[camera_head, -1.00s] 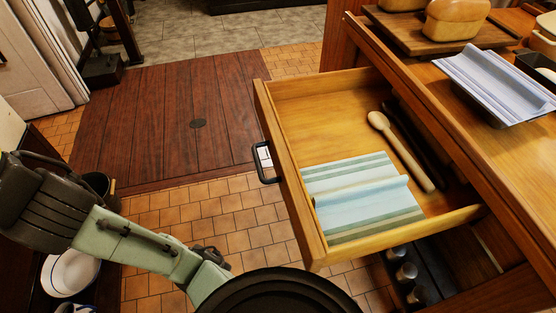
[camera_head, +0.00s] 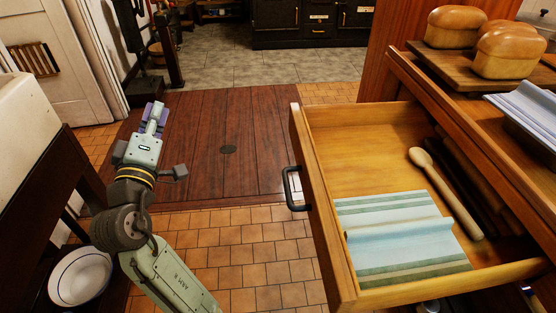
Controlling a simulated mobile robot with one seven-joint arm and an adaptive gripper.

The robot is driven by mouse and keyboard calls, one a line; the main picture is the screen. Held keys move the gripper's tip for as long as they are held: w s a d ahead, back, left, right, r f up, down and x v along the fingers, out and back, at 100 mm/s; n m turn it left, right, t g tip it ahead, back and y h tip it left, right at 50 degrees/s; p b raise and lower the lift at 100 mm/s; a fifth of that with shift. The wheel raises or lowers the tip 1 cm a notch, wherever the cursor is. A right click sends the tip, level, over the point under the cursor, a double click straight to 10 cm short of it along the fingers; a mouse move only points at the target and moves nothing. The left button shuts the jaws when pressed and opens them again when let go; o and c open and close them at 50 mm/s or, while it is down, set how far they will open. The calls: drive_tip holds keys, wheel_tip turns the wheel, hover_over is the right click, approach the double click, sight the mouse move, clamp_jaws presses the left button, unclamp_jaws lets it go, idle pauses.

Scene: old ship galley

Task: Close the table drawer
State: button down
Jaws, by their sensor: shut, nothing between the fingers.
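The table drawer (camera_head: 322,225) is pulled well out from the wooden table (camera_head: 470,125) on the right. Its dark handle (camera_head: 293,190) is on the front panel, facing left. Inside lie a striped cloth (camera_head: 400,235), a wooden spoon (camera_head: 447,193) and dark items along the right side. My gripper (camera_head: 155,112) is on the left, pointing away over the dark wood floor panel. It is shut and empty, clearly apart from the drawer front and handle.
A white bowl (camera_head: 80,278) stands on a low shelf at the left. Tiled floor (camera_head: 240,245) lies open between my arm and the drawer.

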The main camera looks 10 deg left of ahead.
drive_tip(key=d+f+m+g+h+b, duration=0.2)
drive_tip(key=d+f+g+h, duration=0.2)
drive_tip(key=d+f+h, duration=1)
drive_tip(key=shift+y, duration=0.7)
drive_tip(key=w+d+p, duration=0.1)
drive_tip(key=w+d, duration=0.3)
drive_tip(key=d, duration=0.1)
drive_tip(key=w+d+p, duration=0.1)
drive_tip(key=w+d, duration=0.4)
drive_tip(key=shift+w+f+p, duration=0.1)
drive_tip(key=shift+w+p, duration=0.1)
drive_tip(key=shift+p, duration=0.1)
drive_tip(key=shift+w, duration=0.1)
